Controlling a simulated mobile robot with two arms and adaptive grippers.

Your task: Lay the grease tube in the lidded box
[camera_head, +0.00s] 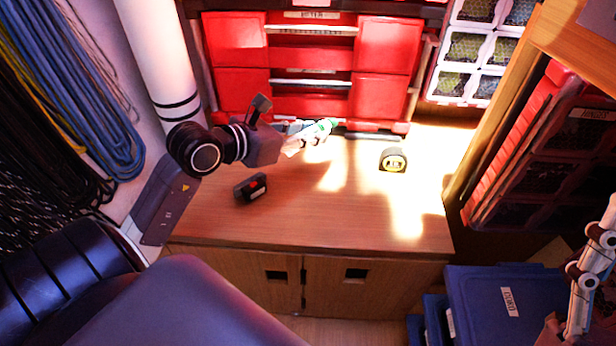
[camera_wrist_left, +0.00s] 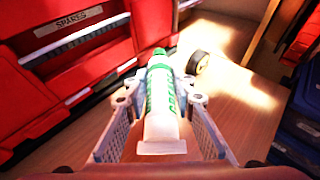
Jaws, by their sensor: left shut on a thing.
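The grease tube (camera_head: 322,129) is white with green print and a green cap. My left gripper (camera_head: 305,136) is shut on it, just above the back of the wooden bench top. In the left wrist view the tube (camera_wrist_left: 162,95) lies between the two fingers of my left gripper (camera_wrist_left: 160,103), cap pointing away. A blue box with a flat top and a white label (camera_head: 512,298) stands on the floor at lower right; it may be the lidded box, and I see no opening in it. My right gripper (camera_head: 590,262) shows partly at the right edge, its fingertips unclear.
On the bench top (camera_head: 310,215) are a black-and-yellow tape measure (camera_head: 393,160) and a dark device with a red patch (camera_head: 251,188). Red drawers (camera_head: 310,65) stand behind. Coiled lines (camera_head: 75,90) hang at left. A red-framed rack (camera_head: 560,150) stands at right.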

